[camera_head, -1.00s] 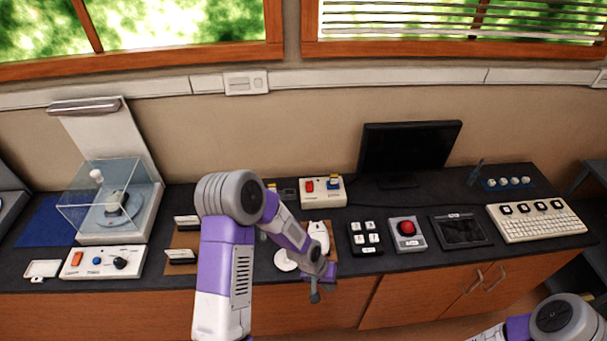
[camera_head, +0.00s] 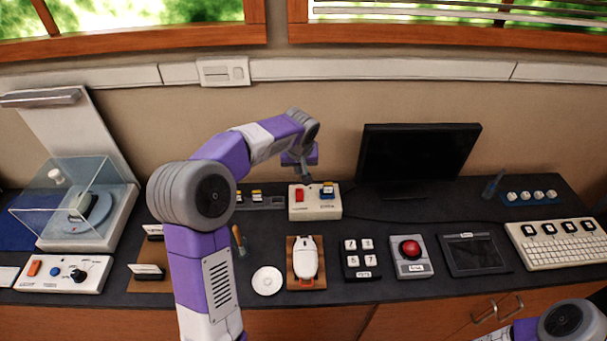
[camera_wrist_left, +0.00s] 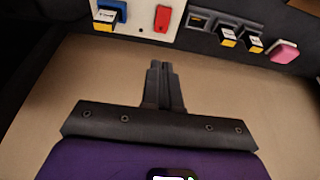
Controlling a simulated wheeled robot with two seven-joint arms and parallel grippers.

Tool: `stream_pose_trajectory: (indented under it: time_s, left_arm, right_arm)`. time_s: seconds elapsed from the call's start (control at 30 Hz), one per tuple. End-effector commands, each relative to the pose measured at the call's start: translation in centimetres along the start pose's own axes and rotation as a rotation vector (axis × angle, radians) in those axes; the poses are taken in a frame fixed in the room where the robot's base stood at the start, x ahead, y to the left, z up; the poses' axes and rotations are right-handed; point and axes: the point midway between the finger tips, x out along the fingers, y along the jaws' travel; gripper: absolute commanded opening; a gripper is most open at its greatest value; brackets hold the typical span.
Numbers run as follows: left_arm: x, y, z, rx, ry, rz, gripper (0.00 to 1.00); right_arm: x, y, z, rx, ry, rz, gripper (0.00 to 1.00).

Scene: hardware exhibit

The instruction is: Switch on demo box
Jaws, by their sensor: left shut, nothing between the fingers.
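A cream box (camera_head: 314,208) stands on the counter left of the monitor. My left gripper (camera_head: 307,176) points down above the back of the box, by the wall. In the left wrist view its fingers (camera_wrist_left: 161,66) are shut and empty, apart from the switch. My right gripper is out of view.
Another white box (camera_head: 62,285) with an orange switch and a black knob sits at the left. A mouse (camera_head: 306,258), keypad (camera_head: 361,259), red button box (camera_head: 411,256) and monitor (camera_head: 418,153) stand nearby. A dark strip (camera_head: 262,201) with plugs lies left of the cream box.

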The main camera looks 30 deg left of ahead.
Motion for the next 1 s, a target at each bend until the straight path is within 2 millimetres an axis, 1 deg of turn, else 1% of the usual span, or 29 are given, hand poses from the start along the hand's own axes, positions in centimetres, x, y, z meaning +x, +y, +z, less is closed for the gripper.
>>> stream_pose_trajectory:
  time_s: [0.03,0.3,0.4,0.5,0.6,0.7,1.0]
  left_arm:
    - [1.2,0.0,0.1,0.001,-0.005,-0.002,0.00]
    - [7.2,0.1,0.2,0.001,-0.006,0.001,0.00]
    - [9.1,0.0,0.2,0.002,-0.006,0.000,0.00]
    - [10.6,0.0,0.6,0.002,-0.005,0.000,0.00]
    - [11.6,0.0,0.8,0.002,-0.004,0.001,0.00]
    - [12.2,0.1,0.9,0.003,-0.003,0.002,0.00]
    - [12.4,0.1,0.9,0.003,-0.003,0.002,0.00]
  right_arm:
    - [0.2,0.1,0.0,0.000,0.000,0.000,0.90]
    - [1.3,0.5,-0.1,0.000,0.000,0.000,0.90]
    - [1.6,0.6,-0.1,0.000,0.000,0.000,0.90]
    - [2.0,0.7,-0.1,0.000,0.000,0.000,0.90]
    - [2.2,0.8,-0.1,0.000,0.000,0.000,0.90]
    - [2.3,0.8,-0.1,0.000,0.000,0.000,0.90]
    - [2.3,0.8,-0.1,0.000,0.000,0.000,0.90]
